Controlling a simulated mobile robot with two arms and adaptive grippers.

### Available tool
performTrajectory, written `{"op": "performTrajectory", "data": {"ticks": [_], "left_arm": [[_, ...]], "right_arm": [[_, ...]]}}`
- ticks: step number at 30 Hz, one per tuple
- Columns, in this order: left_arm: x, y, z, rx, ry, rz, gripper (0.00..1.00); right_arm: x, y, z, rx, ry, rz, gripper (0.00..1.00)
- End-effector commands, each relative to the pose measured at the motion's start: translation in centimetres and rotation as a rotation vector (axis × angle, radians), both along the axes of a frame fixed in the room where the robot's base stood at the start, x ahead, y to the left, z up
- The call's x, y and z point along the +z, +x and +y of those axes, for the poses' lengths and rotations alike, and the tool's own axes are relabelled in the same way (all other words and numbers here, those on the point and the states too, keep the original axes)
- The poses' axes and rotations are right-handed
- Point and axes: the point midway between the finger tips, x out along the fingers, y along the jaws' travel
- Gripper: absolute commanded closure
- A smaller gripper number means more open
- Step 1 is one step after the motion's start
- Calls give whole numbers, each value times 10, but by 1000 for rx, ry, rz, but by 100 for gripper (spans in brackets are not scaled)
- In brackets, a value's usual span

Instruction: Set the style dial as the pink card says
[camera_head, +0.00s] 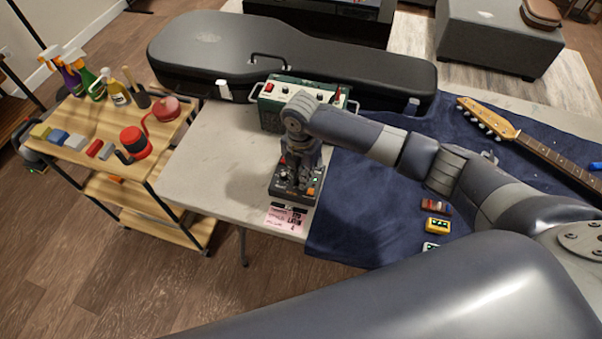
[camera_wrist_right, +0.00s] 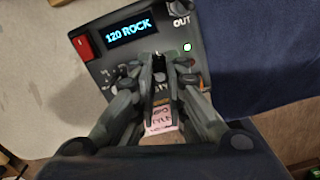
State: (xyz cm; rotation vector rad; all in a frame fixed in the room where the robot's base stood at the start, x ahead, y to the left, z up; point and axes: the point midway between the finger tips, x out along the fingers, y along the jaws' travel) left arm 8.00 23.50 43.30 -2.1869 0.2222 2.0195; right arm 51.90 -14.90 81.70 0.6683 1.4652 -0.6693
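The style box is a dark control unit (camera_head: 283,191) near the table's front edge. In the right wrist view its lit display (camera_wrist_right: 130,32) reads "120 ROCK". The pink card (camera_head: 284,219) lies in front of the box; the word "LATIN" seems legible on it. The card also shows between my fingers in the wrist view (camera_wrist_right: 160,119). My right gripper (camera_head: 299,182) points down over the box. In the wrist view its fingertips (camera_wrist_right: 158,68) are close together at the knobs and hide the dial there; whether they grip it is unclear. My left gripper is out of view.
A green amplifier-like box (camera_head: 271,113) stands behind the control unit, before a black guitar case (camera_head: 200,55). A blue cloth (camera_head: 350,215) with small pedals (camera_head: 437,225) and a guitar neck (camera_head: 545,150) lies to the right. Bare tabletop (camera_head: 220,150) is on the left.

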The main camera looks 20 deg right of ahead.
Motion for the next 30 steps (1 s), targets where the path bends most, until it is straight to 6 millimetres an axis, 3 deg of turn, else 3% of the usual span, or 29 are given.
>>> {"op": "performTrajectory", "data": {"ticks": [14, 30], "left_arm": [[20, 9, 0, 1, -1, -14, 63], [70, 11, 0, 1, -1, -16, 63]], "right_arm": [[4, 0, 0, -134, 0, 1, 100], [5, 0, 1, -623, 2, 2, 100]]}}
